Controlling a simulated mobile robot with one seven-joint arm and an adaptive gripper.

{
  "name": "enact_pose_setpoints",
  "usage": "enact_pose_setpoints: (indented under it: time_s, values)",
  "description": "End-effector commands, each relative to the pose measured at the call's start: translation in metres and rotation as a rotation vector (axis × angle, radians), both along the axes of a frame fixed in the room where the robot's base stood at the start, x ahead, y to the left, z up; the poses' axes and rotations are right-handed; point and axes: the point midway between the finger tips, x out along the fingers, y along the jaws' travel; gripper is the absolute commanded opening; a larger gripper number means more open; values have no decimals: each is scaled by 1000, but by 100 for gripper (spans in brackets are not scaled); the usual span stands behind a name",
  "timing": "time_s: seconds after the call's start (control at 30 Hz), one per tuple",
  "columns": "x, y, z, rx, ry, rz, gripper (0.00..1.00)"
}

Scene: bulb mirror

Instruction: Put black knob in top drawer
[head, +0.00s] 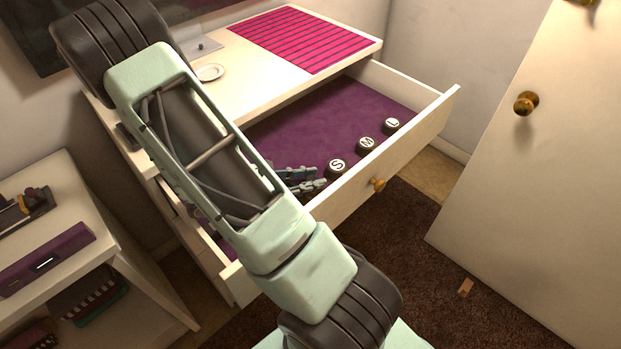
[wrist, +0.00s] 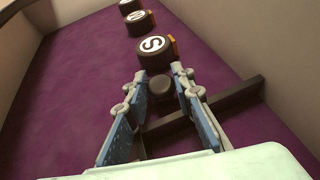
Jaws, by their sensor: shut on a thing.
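The open top drawer (head: 399,141) has a purple bottom and pale walls. My gripper (head: 324,179) is inside it, low over the bottom and just beside the round dark piece marked S (head: 337,166). In the wrist view the two blue-padded fingers (wrist: 161,80) are shut on a small dark round thing, which looks like the black knob (wrist: 161,88). I cannot tell whether the knob touches the drawer bottom. In the head view my arm and fingers hide it. The S piece (wrist: 153,47) lies just beyond the fingertips.
Pieces marked M (head: 367,144) and L (head: 392,124) stand in line beyond S. A dark bar (wrist: 205,108) crosses the drawer bottom under the fingers. A pink striped mat (head: 305,38) lies on the dresser top. A door (head: 520,170) stands at right. The drawer's far area is clear.

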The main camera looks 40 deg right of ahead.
Motion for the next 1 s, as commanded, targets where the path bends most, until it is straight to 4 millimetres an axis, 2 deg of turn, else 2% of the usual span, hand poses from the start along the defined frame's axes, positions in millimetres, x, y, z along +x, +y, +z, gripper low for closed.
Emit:
enact_pose_setpoints:
  time_s: [0.23,0.73,0.77,0.9,1.0]
  values:
    - [0,0,0,0,-1,0,0]
    - [-2,1,-17,6,6,0,0]
    - [-2,1,-17,6,7,0,25]
    - [-3,1,-18,7,8,0,40]
    - [-3,1,-19,8,9,0,40]
